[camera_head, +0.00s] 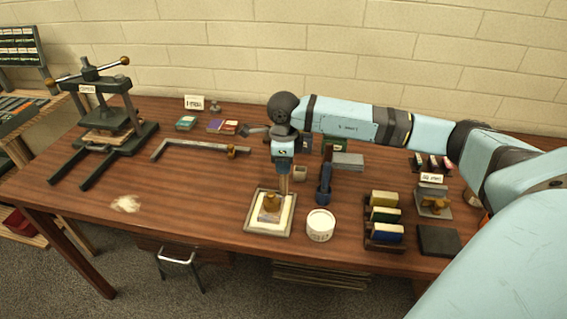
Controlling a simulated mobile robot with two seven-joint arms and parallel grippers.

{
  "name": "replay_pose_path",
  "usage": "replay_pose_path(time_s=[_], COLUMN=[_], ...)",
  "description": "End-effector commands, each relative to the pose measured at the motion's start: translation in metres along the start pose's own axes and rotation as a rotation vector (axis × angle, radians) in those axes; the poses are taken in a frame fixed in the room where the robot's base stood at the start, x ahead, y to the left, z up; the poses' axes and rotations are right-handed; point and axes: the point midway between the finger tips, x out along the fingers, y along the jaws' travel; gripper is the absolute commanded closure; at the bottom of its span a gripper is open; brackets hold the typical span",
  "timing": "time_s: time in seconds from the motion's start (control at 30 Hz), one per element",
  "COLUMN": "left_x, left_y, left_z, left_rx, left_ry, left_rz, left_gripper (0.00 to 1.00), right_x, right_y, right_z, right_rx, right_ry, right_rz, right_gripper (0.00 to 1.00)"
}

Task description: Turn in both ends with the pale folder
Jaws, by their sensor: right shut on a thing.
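My right gripper (283,184) comes down from the wrist over the back right part of a shallow pale-rimmed tray (248,226). It is shut on a narrow tan piece, which looks like the pale folder; it is small here and its tip is hard to make out. On the cream sheet (284,221) in the tray lies a small tan piece with a brass-coloured knob (271,201) on top. I cannot tell whether the folder touches it. The ends to be turned in are too small to make out. My left gripper is not in view.
A white tub (320,225) and a dark blue-handled tool (325,184) stand right of the tray. A rack of coloured blocks (384,218) is farther right. A screw press (103,115) stands at the left. The wood table (180,200) is mostly clear left of the tray.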

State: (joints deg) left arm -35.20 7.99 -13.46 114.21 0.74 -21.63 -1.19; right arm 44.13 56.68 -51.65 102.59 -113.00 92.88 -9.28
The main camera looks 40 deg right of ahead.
Motion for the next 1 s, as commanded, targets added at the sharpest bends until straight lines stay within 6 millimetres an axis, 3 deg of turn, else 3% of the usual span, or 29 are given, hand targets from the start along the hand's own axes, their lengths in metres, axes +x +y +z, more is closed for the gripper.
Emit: replay_pose_path(time_s=[0.37, 1.0], left_x=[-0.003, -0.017], left_y=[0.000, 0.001], left_z=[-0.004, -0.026], left_rx=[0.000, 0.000], left_ry=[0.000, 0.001], left_rz=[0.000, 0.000], left_gripper=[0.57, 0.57], right_x=[-0.013, -0.069], right_y=[0.000, 0.000], right_z=[0.000, 0.000], right_rx=[0.000, 0.000], right_ry=[-0.001, 0.000], right_rz=[-0.001, -0.001], right_gripper=[1.00, 1.00])
